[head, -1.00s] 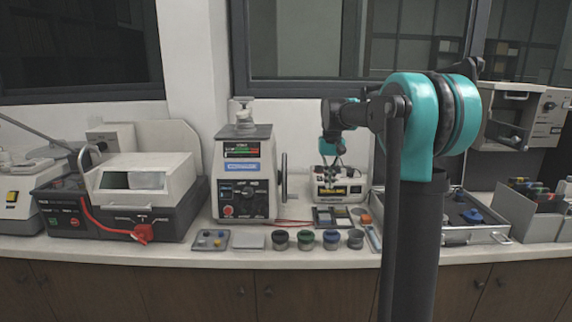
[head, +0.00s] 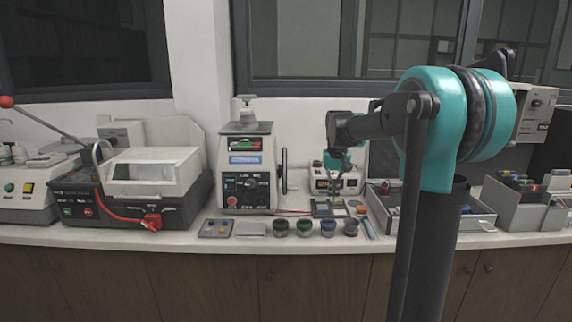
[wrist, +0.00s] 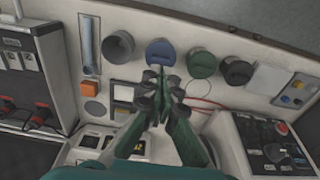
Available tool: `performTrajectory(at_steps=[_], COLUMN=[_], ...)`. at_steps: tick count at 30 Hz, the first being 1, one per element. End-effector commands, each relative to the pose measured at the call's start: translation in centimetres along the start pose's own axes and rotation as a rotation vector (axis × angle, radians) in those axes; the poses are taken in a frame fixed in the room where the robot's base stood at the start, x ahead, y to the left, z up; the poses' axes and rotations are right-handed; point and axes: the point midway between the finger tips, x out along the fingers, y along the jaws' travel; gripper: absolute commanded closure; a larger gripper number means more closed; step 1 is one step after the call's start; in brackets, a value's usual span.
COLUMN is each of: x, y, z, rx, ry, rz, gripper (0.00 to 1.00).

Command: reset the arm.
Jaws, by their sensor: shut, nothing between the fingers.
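My arm stands at the right of the head view, and its end reaches down over the counter beside the mounting press (head: 246,170). My gripper (wrist: 160,72) points away from the wrist camera, its fingertips together with nothing between them. In the head view my gripper (head: 338,180) is small and partly lost against the white device (head: 350,187) behind it. In the wrist view the fingertips appear just short of a blue-topped cup (wrist: 161,52); I cannot tell their height above the counter.
Several cups stand along the counter's front, including a green one (head: 304,228). A grey tray with small parts (head: 216,228) lies left of them. A cutting machine (head: 150,185) fills the left. A metal case (head: 470,214) and a file bin (head: 520,205) stand at the right.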

Motion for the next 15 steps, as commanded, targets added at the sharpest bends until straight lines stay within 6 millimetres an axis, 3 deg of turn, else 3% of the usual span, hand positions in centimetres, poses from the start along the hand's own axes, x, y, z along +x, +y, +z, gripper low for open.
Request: performTrajectory(at_steps=[8,11,15], x=[4.1,6.6,10.9], y=[1.1,1.6,2.4], z=[6.1,9.9,16.5], rx=[0.002,0.003,0.002], ry=[0.074,0.117,0.188], rz=[-0.003,-0.004,-0.004], gripper=[1.0,1.0,1.0])
